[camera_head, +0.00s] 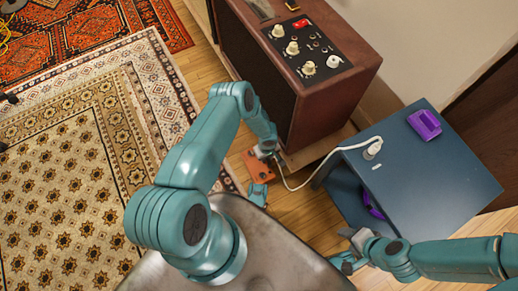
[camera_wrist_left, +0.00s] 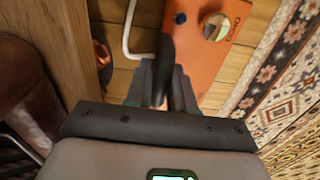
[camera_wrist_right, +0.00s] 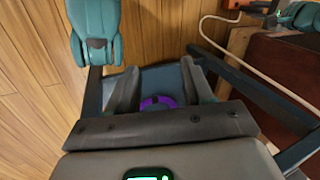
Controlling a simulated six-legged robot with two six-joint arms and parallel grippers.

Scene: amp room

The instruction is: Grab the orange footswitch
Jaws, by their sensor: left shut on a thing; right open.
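The orange footswitch (camera_head: 256,170) is a flat box low beside the brown amplifier cabinet. In the left wrist view the orange footswitch (camera_wrist_left: 207,62) shows a round metal button and a small dark knob. My left gripper (camera_head: 266,152) is at its end near the cabinet. The left wrist view shows my left gripper (camera_wrist_left: 168,75) closed on the footswitch's edge, where a white cable meets the fingers. My right gripper (camera_head: 348,252) is open and empty beside the blue side table (camera_head: 435,190). The right wrist view shows its two fingers (camera_wrist_right: 161,82) spread apart.
The amplifier cabinet (camera_head: 270,65) stands close to my left gripper. A white cable (camera_head: 318,165) runs to a white plug (camera_head: 373,148) on the blue table. A purple object (camera_head: 424,124) sits on top, and a purple round thing (camera_wrist_right: 157,103) is below. Patterned rugs (camera_head: 75,180) cover the left floor.

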